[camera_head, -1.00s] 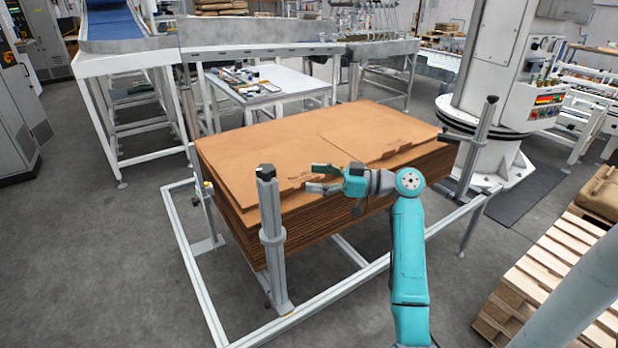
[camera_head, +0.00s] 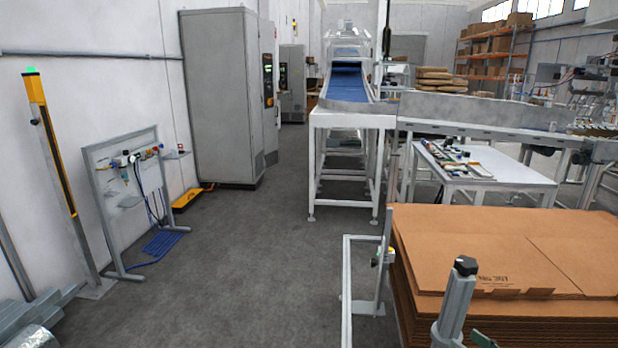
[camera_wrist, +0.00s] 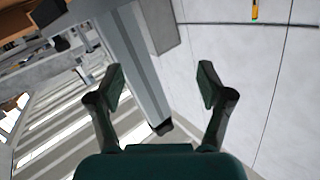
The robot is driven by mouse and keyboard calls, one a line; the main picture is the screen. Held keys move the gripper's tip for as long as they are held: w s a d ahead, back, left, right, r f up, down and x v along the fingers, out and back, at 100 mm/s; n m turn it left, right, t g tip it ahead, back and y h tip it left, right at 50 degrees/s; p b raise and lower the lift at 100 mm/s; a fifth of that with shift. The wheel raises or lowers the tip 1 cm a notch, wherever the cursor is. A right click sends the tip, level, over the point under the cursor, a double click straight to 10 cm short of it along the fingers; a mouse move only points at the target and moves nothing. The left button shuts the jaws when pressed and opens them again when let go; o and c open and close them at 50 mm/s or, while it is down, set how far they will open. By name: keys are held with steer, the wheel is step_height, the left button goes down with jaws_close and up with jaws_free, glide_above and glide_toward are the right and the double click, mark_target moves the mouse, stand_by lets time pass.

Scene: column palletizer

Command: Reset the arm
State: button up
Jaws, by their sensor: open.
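My gripper (camera_wrist: 162,82) shows in the wrist view with its two dark green fingers spread apart and nothing between them. Behind the fingers are a grey post and a pale wall, tilted in the picture. In the head view only a small green tip of my gripper (camera_head: 484,339) shows at the bottom edge, by the grey post beside the cardboard stack. The rest of my arm is out of that view.
A stack of flat cardboard (camera_head: 560,245) with a grey corner post (camera_head: 456,305) stands at lower right. A conveyor (camera_head: 350,118), a white table (camera_head: 505,190) and a grey cabinet (camera_head: 222,95) stand further back. The floor at left centre is clear.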

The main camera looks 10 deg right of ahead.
steer(key=s+a+f+m+g+h, duration=0.1)
steer(key=s+a+f+m+h, duration=0.4)
steer(key=a+f, duration=0.7)
steer(key=s+a+f+g+h, duration=0.1)
steer(key=s+a+f, duration=0.2)
steer(key=s, duration=0.4)
steer(key=s+a+f, duration=0.3)
steer(key=s+f, duration=0.1)
steer(key=s, duration=0.2)
steer(key=s+a+r+n, duration=0.1)
steer(key=s+a+r, duration=0.1)
steer(key=s+r, duration=0.2)
steer(key=s+a+r+n, duration=0.1)
steer(key=s+r, duration=0.3)
steer(key=s, duration=0.7)
steer(key=s+a+r+n+t, duration=0.1)
steer(key=s+a+r, duration=0.3)
steer(key=s, duration=0.4)
steer(key=shift+r+n, duration=0.45)
steer(key=shift+n, duration=0.15)
